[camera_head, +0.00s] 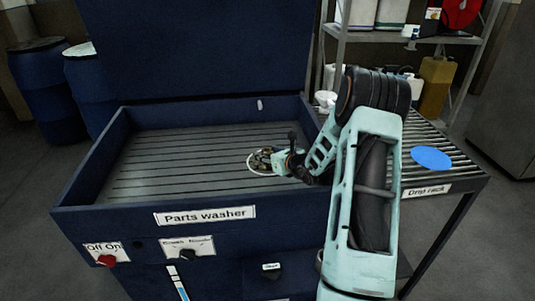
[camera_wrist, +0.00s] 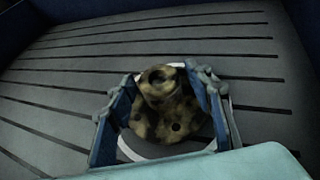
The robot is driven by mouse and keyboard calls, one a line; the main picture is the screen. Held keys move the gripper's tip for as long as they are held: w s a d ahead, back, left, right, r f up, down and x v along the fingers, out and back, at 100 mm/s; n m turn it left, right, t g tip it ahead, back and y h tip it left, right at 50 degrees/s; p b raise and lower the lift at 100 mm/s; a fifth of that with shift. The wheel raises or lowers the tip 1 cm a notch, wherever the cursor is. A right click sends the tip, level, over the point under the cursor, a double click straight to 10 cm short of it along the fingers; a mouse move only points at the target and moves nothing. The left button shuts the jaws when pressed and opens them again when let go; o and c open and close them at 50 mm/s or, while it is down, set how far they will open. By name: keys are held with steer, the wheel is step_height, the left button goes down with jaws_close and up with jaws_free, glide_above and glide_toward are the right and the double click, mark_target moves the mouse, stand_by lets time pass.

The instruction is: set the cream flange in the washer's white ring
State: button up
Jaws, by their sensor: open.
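The cream flange (camera_wrist: 165,112), mottled with dark grime and with a raised round neck, is in the washer basin. In the wrist view it sits within the white ring (camera_wrist: 227,110), though its contact with the floor is partly hidden. In the head view the flange (camera_head: 262,157) is small beside my gripper's tip, with the ring (camera_head: 251,166) around its left side. My gripper (camera_wrist: 160,82) is open, with one finger on each side of the flange. Gaps show between the fingers and the flange. In the head view my gripper (camera_head: 277,159) is low in the basin.
The parts washer (camera_head: 85,190) has raised walls and a slatted floor (camera_head: 170,165), clear to the left. Its lid (camera_head: 195,50) stands open behind. A drip rack (camera_head: 430,135) with a blue disc (camera_head: 431,158) is at right. A red knob (camera_head: 106,261) is on the front.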

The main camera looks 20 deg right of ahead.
steer(key=v, duration=1.2)
steer(key=shift+r, duration=0.1)
steer(key=shift+d, duration=0.1)
